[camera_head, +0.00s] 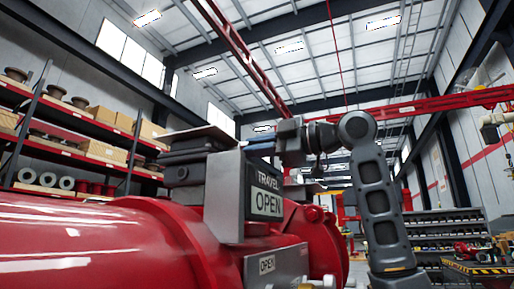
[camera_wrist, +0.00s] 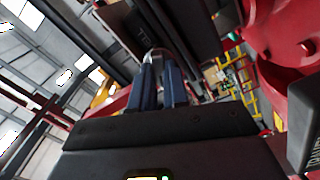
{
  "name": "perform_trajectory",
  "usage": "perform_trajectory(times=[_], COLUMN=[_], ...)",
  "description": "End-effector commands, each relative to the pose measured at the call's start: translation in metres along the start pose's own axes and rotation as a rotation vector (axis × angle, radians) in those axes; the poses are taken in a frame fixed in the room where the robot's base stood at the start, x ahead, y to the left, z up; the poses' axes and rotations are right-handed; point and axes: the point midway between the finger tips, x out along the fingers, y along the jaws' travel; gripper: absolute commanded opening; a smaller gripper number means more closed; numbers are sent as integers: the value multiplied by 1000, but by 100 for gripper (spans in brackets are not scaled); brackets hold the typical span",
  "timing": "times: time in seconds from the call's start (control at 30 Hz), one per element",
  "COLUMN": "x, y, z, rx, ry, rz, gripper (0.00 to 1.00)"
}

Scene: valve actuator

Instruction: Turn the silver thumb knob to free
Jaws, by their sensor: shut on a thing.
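The red valve actuator (camera_head: 90,245) fills the lower left of the head view. A grey bracket with a TRAVEL / OPEN sign (camera_head: 267,194) stands on it, under a dark stacked block with a flat top plate (camera_head: 195,140). My gripper (camera_head: 252,148) reaches in from the right behind the sign, its blue fingers level with the block. In the wrist view my gripper (camera_wrist: 158,72) has its two blue fingers close together on a small silver piece, the thumb knob (camera_wrist: 155,53). Only its rounded end shows between the fingertips. The knob is hidden in the head view.
The dark sign box (camera_wrist: 140,28) is close beyond the fingertips in the wrist view. A red flanged housing (camera_wrist: 285,35) is at the right. Shelves with boxes (camera_head: 85,125) stand far left.

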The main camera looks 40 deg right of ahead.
Motion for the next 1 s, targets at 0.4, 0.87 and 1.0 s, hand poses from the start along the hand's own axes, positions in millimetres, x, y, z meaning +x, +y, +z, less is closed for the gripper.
perform_trajectory(times=[0.4, 0.87, 1.0], x=[0, -21, -45], y=[0, -1, -1], z=[-1, 1, 1], rx=[1, 1, -1], ry=[2, -1, -1], rz=[-1, 2, 2], gripper=[39, 40, 40])
